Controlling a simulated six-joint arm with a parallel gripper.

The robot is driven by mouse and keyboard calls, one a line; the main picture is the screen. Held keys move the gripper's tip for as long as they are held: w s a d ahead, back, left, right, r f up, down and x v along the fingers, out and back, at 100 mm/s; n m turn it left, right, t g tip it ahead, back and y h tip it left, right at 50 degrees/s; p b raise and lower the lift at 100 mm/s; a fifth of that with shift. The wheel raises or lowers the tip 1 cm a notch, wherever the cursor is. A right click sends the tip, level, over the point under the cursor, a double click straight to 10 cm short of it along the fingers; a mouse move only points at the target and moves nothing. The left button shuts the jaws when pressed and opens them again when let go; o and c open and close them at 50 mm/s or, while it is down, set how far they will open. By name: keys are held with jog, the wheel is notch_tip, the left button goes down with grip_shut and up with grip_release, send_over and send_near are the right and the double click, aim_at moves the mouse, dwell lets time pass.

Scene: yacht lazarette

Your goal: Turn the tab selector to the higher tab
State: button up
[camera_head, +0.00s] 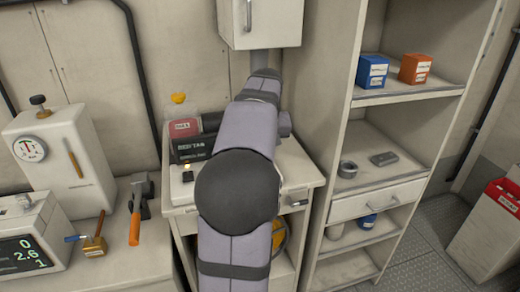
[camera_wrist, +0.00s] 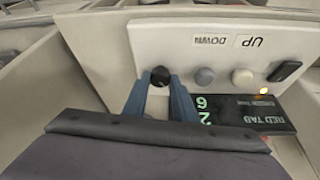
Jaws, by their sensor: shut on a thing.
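In the wrist view, my gripper (camera_wrist: 160,84) has its two blue-grey fingers closed around a small round black knob (camera_wrist: 160,75) on a pale panel (camera_wrist: 145,42). Beside the knob are a grey round button (camera_wrist: 204,76), a beige round button (camera_wrist: 242,77) and a dark oblong switch (camera_wrist: 285,71). A black display (camera_wrist: 265,112) reads RED TAB and shows green digits, partly hidden by my gripper. In the head view, the dark RED TAB display (camera_head: 192,147) stands on the cabinet top; my arm hides the gripper and knob.
A yellow lamp (camera_wrist: 264,91) glows on the panel near UP and DOWN labels. An open shelf (camera_head: 410,92) stands right. A white cupboard (camera_head: 262,22) hangs above.

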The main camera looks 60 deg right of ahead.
jog(key=shift+n, duration=0.6)
jog(key=o, duration=1)
jog(key=shift+o, duration=0.2)
jog(key=shift+r, duration=0.1)
jog(key=v, duration=0.7)
jog(key=shift+s, duration=0.2)
